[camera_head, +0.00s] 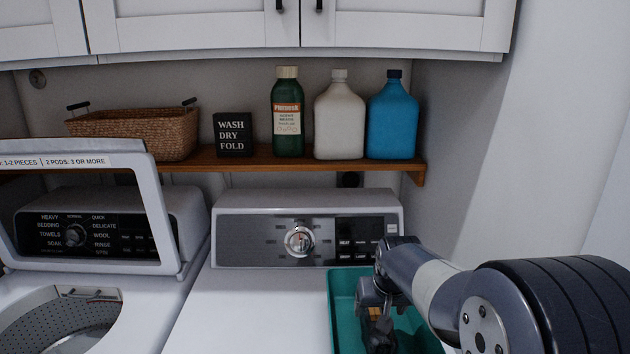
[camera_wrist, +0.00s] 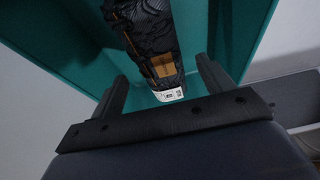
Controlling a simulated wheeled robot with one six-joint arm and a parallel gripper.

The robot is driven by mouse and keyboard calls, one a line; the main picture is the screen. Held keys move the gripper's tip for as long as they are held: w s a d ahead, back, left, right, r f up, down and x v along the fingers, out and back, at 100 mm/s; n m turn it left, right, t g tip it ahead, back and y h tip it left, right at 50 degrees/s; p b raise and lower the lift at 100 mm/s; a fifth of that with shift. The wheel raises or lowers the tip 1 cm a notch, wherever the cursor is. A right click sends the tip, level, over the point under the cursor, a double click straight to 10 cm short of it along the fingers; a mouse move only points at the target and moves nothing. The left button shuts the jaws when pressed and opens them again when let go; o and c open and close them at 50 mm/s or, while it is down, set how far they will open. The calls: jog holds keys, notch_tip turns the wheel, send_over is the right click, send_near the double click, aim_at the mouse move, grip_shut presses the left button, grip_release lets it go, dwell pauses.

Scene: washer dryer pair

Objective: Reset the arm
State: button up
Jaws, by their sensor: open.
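My gripper (camera_head: 376,300) points down over the teal bin (camera_head: 342,290) on the dryer top, at the lower right of the head view. In the wrist view my gripper (camera_wrist: 160,82) is open, with one dark finger on each side. A dark, ribbed item with an orange-brown patch and a small white label (camera_wrist: 152,50) shows between and beyond the fingers. It lies inside the teal bin (camera_wrist: 232,40). I cannot tell how far the fingers are from it. My arm covers the bin's right part in the head view.
The washer (camera_head: 180,215) stands at left with its lid (camera_head: 75,147) raised. The dryer's control panel (camera_head: 300,240) is behind the bin. A wooden shelf (camera_head: 250,164) above holds a basket (camera_head: 150,135), a sign (camera_head: 233,134) and bottles (camera_head: 339,120). Cabinets (camera_head: 190,25) hang overhead; a wall (camera_head: 465,150) is at right.

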aim_at(377, 310)
jog(key=x, duration=0.6)
notch_tip(377, 310, up, 3)
jog(key=shift+s+r, duration=0.1)
jog(key=shift+r, duration=0.45)
jog(key=shift+f, duration=0.1)
